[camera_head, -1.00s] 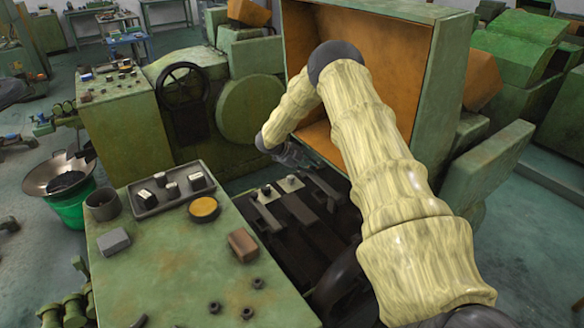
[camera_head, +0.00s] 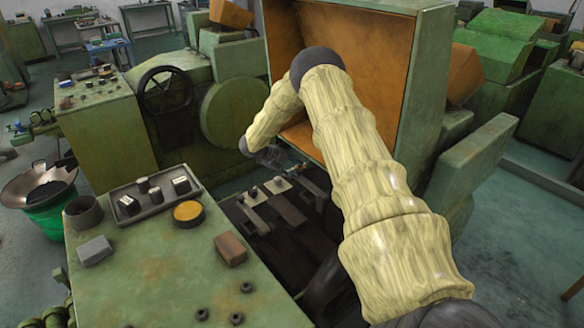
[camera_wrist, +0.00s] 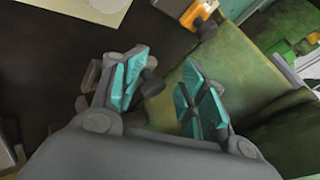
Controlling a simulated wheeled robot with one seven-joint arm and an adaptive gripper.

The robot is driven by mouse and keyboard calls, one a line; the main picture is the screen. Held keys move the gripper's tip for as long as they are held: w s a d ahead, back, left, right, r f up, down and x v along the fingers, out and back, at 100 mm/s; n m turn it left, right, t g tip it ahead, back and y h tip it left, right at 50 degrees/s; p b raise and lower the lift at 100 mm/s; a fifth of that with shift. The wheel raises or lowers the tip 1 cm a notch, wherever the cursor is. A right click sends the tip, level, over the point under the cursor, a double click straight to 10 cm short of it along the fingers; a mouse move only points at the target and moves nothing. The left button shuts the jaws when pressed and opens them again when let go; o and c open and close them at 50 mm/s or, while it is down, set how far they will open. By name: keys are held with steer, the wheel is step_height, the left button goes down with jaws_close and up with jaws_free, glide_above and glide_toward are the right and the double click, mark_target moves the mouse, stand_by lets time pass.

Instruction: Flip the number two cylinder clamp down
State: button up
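My gripper (camera_head: 272,155) is at the end of my bent arm, in front of the machine's open orange-lined housing, and looks small and partly hidden in the head view. In the wrist view my gripper (camera_wrist: 165,75) is open, its teal-padded fingers spread apart. A dark round knob (camera_wrist: 152,88) shows near the left finger, and nothing is clearly held. In the head view, two pale plates with dark knobs, likely the clamps, sit on the dark machine bed below the gripper: one nearer (camera_head: 252,197), one farther (camera_head: 279,186). I cannot tell which is number two.
The green housing (camera_head: 428,80) stands close behind and right of my arm. A green cabinet top (camera_head: 160,262) at front left carries a grey tray (camera_head: 157,208), a yellow-topped round tin (camera_head: 188,212) and a brown block (camera_head: 230,249). An orange fitting (camera_wrist: 198,14) shows in the wrist view.

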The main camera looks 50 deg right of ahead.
steer(key=shift+d+f, duration=0.1)
steer(key=shift+f, duration=0.25)
steer(key=shift+s+r, duration=0.2)
steer(key=shift+s, duration=0.05)
steer(key=shift+a+r, duration=0.2)
steer(key=v, duration=1.1)
steer(key=shift+w+a+r, duration=0.15)
steer(key=shift+a, duration=0.1)
